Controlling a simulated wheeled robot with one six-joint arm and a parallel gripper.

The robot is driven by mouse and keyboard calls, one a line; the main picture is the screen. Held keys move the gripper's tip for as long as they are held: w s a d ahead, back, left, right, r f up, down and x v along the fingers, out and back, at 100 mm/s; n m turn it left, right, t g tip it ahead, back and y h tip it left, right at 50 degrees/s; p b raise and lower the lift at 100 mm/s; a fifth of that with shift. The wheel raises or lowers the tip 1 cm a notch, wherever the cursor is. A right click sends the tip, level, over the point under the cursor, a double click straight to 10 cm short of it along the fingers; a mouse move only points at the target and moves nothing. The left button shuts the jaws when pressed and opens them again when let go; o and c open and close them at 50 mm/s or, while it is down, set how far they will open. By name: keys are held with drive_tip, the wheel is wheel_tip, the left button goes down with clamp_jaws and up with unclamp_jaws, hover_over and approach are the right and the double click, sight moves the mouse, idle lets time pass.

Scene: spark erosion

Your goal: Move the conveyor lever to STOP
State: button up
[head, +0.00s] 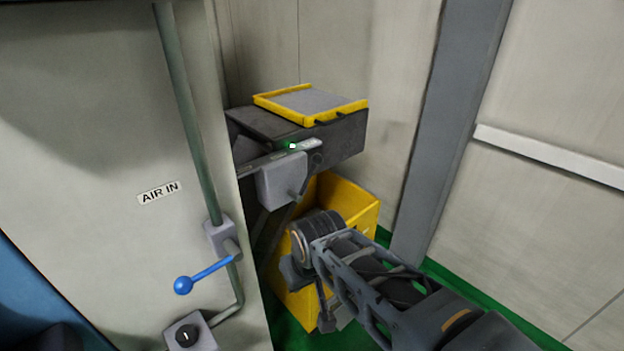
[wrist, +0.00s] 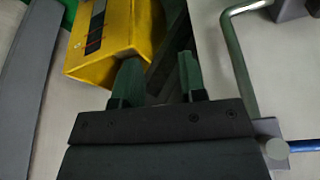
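The conveyor's grey control box (head: 281,182) hangs on the conveyor's near side, with a short grey stub (head: 297,192) sticking out of it. A lit green lamp (head: 292,146) and a pale label (head: 312,144) are above it. I cannot tell which part is the lever handle or read its position. My gripper (wrist: 160,82) is open and empty in the wrist view, its two dark green fingers apart. In the head view my arm's end is below and right of the control box, in front of the yellow bin; the fingertips are not clear there. The control box is not clear in the wrist view.
A yellow bin (head: 352,200) stands under the conveyor; it also shows in the wrist view (wrist: 145,30). Left is a pale cabinet (head: 90,130) marked AIR IN, with a green pipe (head: 185,110) and blue valve handle (head: 208,273). A grey post (head: 445,130) stands right.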

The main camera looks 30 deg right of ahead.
drive_tip(key=shift+f, duration=0.1)
idle(0.4)
drive_tip(key=m+t+y+b, duration=0.1)
drive_tip(key=t+y+b, duration=0.95)
drive_tip(key=b, duration=1.35)
approach(309, 179)
drive_tip(key=shift+t+h, duration=0.85)
drive_tip(key=x, duration=1)
drive_tip(key=shift+a+p, duration=0.35)
drive_tip(key=shift+c, duration=0.3)
clamp_jaws()
